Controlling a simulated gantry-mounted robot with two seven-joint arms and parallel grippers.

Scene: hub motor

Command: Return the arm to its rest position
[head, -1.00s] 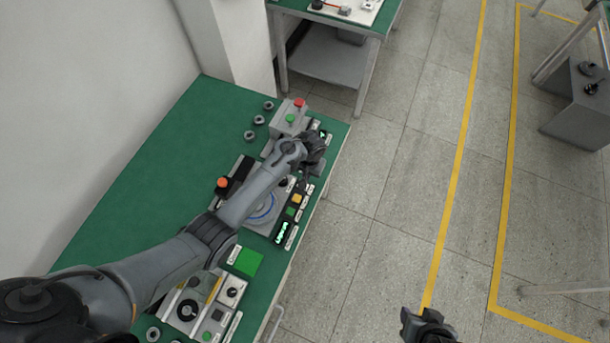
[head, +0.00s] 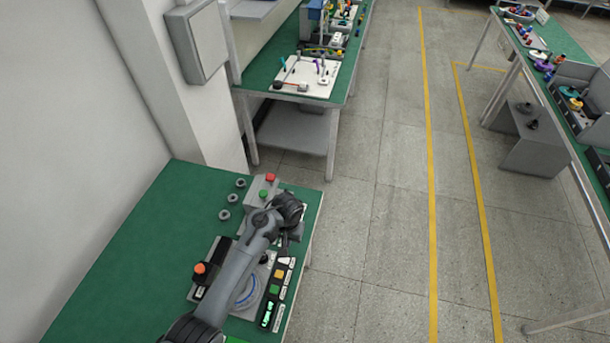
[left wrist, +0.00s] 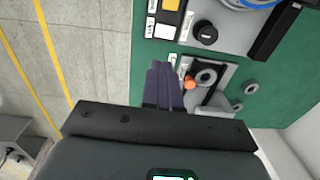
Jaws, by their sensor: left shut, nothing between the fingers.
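My left arm reaches in from the lower left of the head view, over the green-topped bench (head: 130,235). My left gripper (head: 285,246) is above the right part of the bench, near its front edge, and partly hidden by the wrist. In the left wrist view its fingers (left wrist: 163,86) are together with nothing between them. Below it lies a grey panel with a blue ring (head: 246,290) and a strip of coloured buttons (head: 276,288). A grey box with red and green buttons (head: 266,187) stands just behind the wrist. My right gripper is out of view.
Several small grey rings (head: 224,214) lie left of the box. A black unit with an orange button (head: 200,268) stands left of the panel. A white wall bounds the left. Another bench (head: 262,84) stands behind. Open floor (head: 375,230) lies to the right.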

